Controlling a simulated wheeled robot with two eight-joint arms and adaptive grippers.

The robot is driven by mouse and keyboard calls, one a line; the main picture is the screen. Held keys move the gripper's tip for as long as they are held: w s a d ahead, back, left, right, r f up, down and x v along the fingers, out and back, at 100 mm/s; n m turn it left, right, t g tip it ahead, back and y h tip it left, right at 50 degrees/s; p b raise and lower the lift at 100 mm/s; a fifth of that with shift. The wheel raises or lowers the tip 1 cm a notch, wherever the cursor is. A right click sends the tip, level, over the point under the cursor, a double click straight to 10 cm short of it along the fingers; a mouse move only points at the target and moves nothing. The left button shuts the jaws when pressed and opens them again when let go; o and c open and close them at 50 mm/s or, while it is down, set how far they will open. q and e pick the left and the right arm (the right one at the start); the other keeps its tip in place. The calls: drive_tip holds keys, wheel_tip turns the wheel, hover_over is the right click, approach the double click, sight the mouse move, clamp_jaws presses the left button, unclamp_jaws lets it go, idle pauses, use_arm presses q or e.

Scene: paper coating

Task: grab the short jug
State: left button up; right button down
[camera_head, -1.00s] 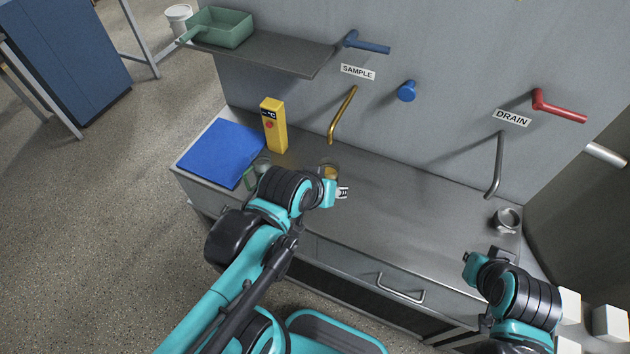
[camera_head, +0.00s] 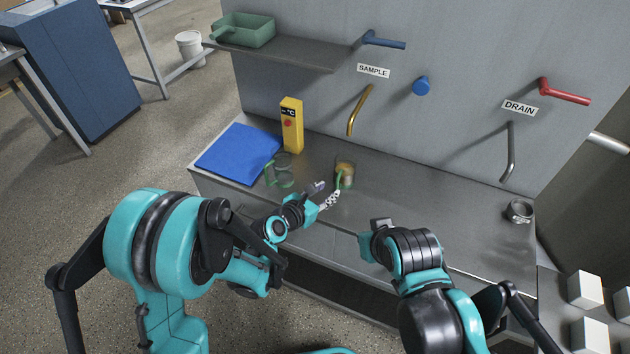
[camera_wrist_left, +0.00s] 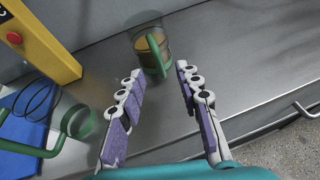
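Two see-through jugs with green handles stand on the steel counter. One jug with amber-brown contents (camera_head: 346,171) is below and near the gold tap; it shows top-centre in the left wrist view (camera_wrist_left: 146,50), handle toward me. The clear jug (camera_head: 284,172) is beside the blue cloth, and shows at the left of the left wrist view (camera_wrist_left: 77,120). I cannot tell for certain which is shorter. My left gripper (camera_head: 326,195) is open and empty, just short of the amber jug, which lies beyond its fingertips (camera_wrist_left: 158,72). My right gripper (camera_head: 373,233) is near the counter's front edge, its opening unclear.
A yellow meter (camera_head: 291,125) and blue cloth (camera_head: 238,153) are on the left of the counter. Above are the gold tap (camera_head: 358,110) and a shelf with a green tray (camera_head: 243,32). A metal cup (camera_head: 519,211) stands far right. The counter's middle right is clear.

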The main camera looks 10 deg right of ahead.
sight(337, 185)
use_arm(q)
drive_tip(key=shift+w+d+f, duration=0.2)
drive_tip(key=shift+f, duration=0.1)
drive_tip(key=b+x, duration=0.3)
drive_tip(key=x, duration=0.4)
drive_tip(key=shift+w+f, duration=0.2)
drive_tip(key=shift+s+r, duration=0.1)
drive_tip(key=shift+c, duration=0.5)
clamp_jaws()
